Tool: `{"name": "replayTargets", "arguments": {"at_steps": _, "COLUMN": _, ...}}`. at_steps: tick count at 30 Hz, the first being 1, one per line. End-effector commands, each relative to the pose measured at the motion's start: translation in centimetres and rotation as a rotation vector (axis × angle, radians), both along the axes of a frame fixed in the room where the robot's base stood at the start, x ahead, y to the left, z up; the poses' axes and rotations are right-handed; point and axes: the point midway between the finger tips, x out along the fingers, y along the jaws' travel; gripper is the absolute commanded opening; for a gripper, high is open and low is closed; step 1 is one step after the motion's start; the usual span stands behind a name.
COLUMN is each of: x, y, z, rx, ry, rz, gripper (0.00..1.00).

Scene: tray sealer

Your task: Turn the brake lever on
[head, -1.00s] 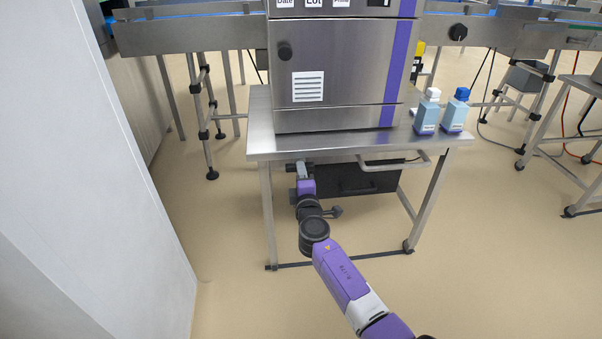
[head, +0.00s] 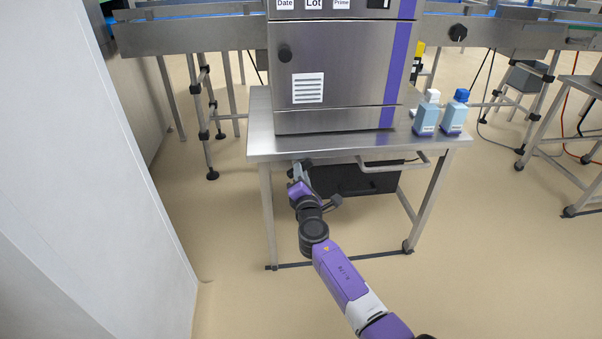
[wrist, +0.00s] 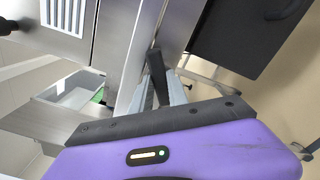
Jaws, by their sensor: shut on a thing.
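The brake lever shows in the wrist view as a dark narrow bar (wrist: 158,76) between the two grey fingers of my gripper (wrist: 163,88). The fingers are shut on it. In the head view my gripper (head: 299,172) is under the left front part of the steel table, below its top edge. It is tilted to the left there. Most of the lever is hidden by the gripper and the tabletop in that view, so I cannot tell its exact angle.
The steel table (head: 360,146) carries the tray sealer cabinet (head: 345,65) and two bottles, one white-capped (head: 426,115) and one blue-capped (head: 455,115). A black box (head: 355,180) sits under the table, right of my gripper. A pale wall (head: 80,170) stands at left. Floor in front is clear.

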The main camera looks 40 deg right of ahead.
Motion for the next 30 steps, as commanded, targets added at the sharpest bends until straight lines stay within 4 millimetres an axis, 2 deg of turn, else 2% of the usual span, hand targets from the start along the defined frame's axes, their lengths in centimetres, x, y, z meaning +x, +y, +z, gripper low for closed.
{"name": "replayTargets", "arguments": {"at_steps": 18, "x": -0.05, "y": 0.05, "z": -0.04, "rx": -0.482, "ry": 0.330, "rz": 0.001, "gripper": 0.00}}
{"name": "replayTargets", "arguments": {"at_steps": 30, "x": -0.06, "y": 0.11, "z": -0.13, "rx": -0.725, "ry": 0.493, "rz": 0.002, "gripper": 0.00}}
